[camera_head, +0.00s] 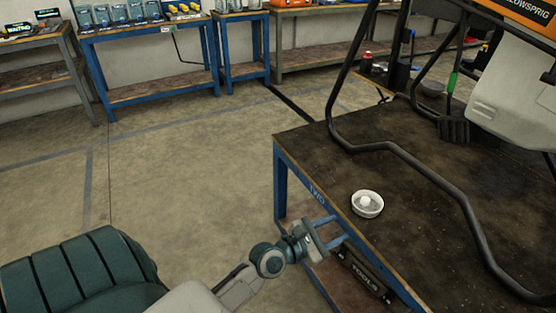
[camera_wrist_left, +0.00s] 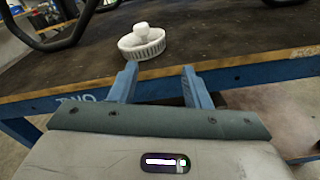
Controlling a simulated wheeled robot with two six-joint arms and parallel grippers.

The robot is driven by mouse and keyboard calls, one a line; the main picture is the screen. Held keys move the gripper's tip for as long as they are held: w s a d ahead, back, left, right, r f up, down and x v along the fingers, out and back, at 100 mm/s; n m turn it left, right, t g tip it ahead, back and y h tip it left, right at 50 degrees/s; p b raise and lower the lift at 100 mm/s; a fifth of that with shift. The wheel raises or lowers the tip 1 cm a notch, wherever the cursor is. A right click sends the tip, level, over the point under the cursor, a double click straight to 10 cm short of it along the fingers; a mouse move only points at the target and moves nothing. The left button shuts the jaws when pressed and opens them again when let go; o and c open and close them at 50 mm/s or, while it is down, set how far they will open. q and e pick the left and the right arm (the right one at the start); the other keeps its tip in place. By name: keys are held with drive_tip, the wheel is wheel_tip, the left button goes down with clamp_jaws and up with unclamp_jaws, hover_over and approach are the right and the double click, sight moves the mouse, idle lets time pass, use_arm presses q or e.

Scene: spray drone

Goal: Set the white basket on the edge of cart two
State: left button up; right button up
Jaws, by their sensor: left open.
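The white basket (camera_head: 367,204) is small and round, with a pale knob-like piece in its middle. It stands upright on the dark top of cart two (camera_head: 310,148), close to the cart's front left edge. The cart has a blue frame marked TWO. My left gripper (camera_head: 340,229) is open and empty, just outside that edge and apart from the basket. In the left wrist view the basket (camera_wrist_left: 142,42) sits beyond the two blue fingers (camera_wrist_left: 160,82), which stand apart with nothing between them. My right gripper is not in view.
A black tubular frame and the large white and orange drone (camera_head: 520,80) take up the right part of the cart. Blue benches (camera_head: 150,60) stand along the far wall. The floor left of the cart is clear.

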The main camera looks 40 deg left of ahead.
use_arm(q)
drive_tip(key=s+f+m+g+y, duration=0.2)
drive_tip(key=s+f+m+g, duration=0.2)
drive_tip(key=s+m, duration=0.8)
drive_tip(key=s+f+m+g+y, duration=0.2)
drive_tip(key=s+f+m+g, duration=0.2)
drive_tip(key=s+m, duration=0.8)
drive_tip(key=m+g, duration=0.2)
drive_tip(key=m, duration=0.4)
drive_tip(key=shift+f+y, duration=0.15)
drive_tip(key=shift+y, duration=0.25)
drive_tip(key=shift+a, duration=0.1)
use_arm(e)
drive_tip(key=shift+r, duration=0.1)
